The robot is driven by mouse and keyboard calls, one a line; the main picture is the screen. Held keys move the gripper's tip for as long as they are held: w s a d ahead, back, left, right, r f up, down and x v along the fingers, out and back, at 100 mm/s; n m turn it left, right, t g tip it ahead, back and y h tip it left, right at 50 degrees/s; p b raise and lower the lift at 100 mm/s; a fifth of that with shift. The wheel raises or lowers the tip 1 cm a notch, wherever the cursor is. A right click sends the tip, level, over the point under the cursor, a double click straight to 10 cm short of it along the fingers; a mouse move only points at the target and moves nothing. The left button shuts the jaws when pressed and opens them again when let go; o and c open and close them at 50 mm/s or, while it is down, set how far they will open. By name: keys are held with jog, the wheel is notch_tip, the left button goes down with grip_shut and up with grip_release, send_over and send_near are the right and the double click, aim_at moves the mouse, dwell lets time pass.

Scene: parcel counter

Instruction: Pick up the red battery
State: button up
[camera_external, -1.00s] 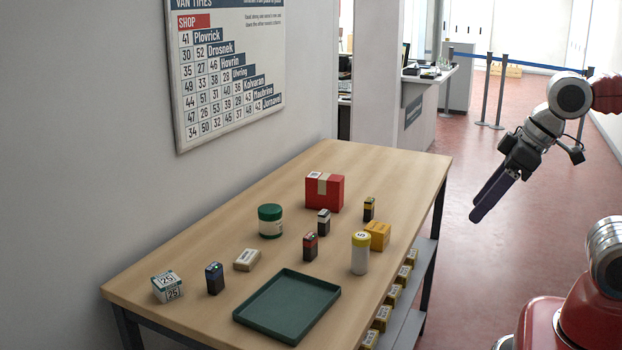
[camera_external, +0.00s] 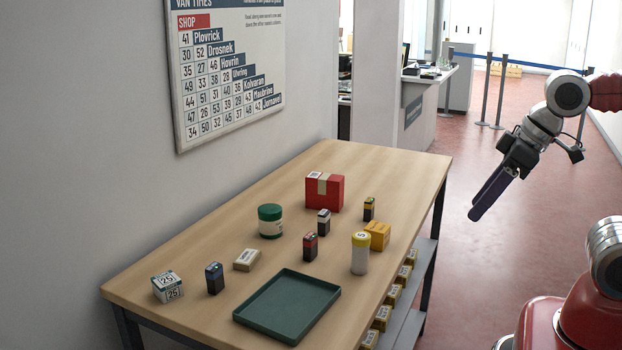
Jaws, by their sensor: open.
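Near the red battery stand a white-grey battery (camera_external: 323,222), the yellow-lidded jar (camera_external: 360,253) and a green-lidded jar (camera_external: 270,221). A red box (camera_external: 324,192), yellow box (camera_external: 377,236), yellow-black battery (camera_external: 369,209), blue battery (camera_external: 214,278) and green tray (camera_external: 250,318) share the table (camera_external: 190,259).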

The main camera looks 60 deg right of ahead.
jog(key=w+m, duration=0.1)
jog(key=m+g+y, duration=0.3)
jog(key=m+y, duration=1)
jog(key=m, duration=0.6)
send_near(313, 234)
jog(key=shift+w+a, duration=0.1)
jog(key=shift+a, duration=0.45)
jog(key=shift+a+f, duration=0.1)
jog(key=x, duration=0.8)
jog(key=shift+a+f, duration=0.1)
jog(key=shift+f, duration=0.1)
jog(key=shift+x, duration=2.6)
